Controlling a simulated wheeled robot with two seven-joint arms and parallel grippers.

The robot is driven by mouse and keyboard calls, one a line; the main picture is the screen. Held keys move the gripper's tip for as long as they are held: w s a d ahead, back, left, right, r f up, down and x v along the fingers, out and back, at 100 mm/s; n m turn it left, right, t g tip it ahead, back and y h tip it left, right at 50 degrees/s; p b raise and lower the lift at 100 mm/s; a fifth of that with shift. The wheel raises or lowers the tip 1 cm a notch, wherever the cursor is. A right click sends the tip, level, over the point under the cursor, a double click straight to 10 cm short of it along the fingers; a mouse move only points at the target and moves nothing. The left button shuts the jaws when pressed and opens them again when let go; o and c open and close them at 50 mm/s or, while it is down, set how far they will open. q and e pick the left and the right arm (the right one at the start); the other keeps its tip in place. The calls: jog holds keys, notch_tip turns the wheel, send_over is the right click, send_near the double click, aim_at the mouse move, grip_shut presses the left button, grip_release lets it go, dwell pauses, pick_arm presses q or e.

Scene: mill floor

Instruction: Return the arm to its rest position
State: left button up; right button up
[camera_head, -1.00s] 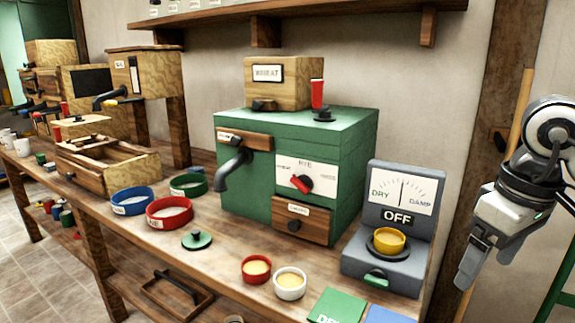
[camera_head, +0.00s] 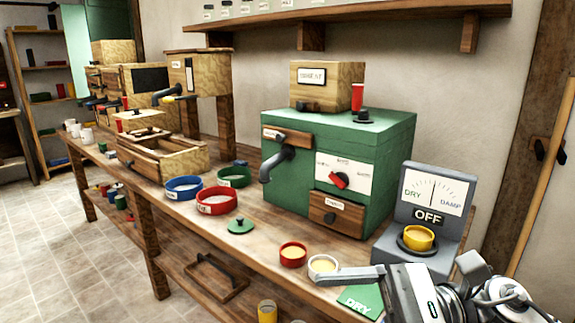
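My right arm (camera_head: 490,300) comes in at the lower right of the head view. Its gripper (camera_head: 350,276) points left over the front of the bench, close to the white-rimmed bowl (camera_head: 322,264) and the green DRY card (camera_head: 361,301). One long grey finger shows clearly; the other cannot be made out, so I cannot tell the opening. No held object is visible. My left gripper is not in view.
The wooden bench (camera_head: 262,232) carries a green mill (camera_head: 330,150), a grey DRY/DAMP meter (camera_head: 430,212) with a yellow cup (camera_head: 418,238), a red bowl (camera_head: 293,254) and several coloured rings. A shelf (camera_head: 350,14) hangs above. Floor at left is clear.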

jog(key=w+d+f+m+t+h+p, duration=0.1)
jog(key=w+d+f+m+t+h, duration=0.15)
jog(key=m+t, duration=1.15)
jog(key=w+d+f+m+t+h, duration=0.25)
jog(key=w+m+t, duration=0.2)
jog(key=m, duration=1.75)
jog(key=s+d+f+m+g+h, duration=0.1)
jog(key=s+f+m+g+h, duration=0.2)
jog(key=f+m, duration=0.7)
jog(key=s+f+m+g+h+p, duration=0.1)
jog(key=s+f+m+g+h, duration=0.2)
jog(key=s+f+m+h, duration=0.4)
notch_tip(320, 180, down, 5)
jog(key=s+m, duration=0.1)
jog(key=m, duration=0.3)
jog(key=shift+s+d+f+m+g, duration=0.2)
jog(key=shift+d+m+g, duration=0.1)
jog(key=shift+d+g, duration=0.1)
